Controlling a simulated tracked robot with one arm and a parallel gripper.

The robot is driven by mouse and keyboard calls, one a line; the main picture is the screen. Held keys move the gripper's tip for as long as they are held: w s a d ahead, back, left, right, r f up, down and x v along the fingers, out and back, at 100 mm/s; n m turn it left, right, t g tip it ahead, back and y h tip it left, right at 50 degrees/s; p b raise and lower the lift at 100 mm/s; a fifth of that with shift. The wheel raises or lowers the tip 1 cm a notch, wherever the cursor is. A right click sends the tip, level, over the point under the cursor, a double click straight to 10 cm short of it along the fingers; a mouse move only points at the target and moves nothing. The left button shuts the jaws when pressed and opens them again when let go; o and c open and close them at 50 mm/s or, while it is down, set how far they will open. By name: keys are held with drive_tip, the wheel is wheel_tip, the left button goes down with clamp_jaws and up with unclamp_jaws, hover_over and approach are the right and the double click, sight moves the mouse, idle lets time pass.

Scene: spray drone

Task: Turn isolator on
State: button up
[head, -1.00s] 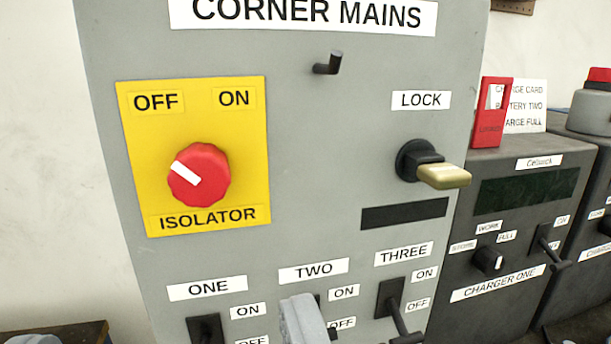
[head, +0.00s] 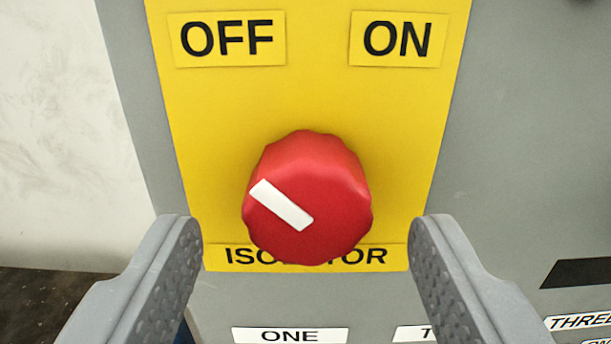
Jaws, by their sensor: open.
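The isolator knob (head: 325,185) is a red round dial with a scalloped edge, in the middle of the view. Its white pointer bar slants to the upper left, toward the OFF label (head: 227,38). The ON label (head: 398,39) is at the upper right of the same yellow plate (head: 310,95). My gripper (head: 307,240) is open, with one grey finger to the lower left of the knob and one to the lower right. There is a gap between each finger and the knob. The knob partly hides the ISOLATOR label (head: 372,257).
The yellow plate is on a grey panel (head: 520,150). Below it are labels ONE (head: 290,335) and, at the lower right, THREE (head: 585,321). A dark slot (head: 585,272) is at the right. A pale wall (head: 60,130) is at the left, with a dark surface (head: 45,300) below.

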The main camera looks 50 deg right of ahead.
drive_tip(key=shift+x, duration=0.9)
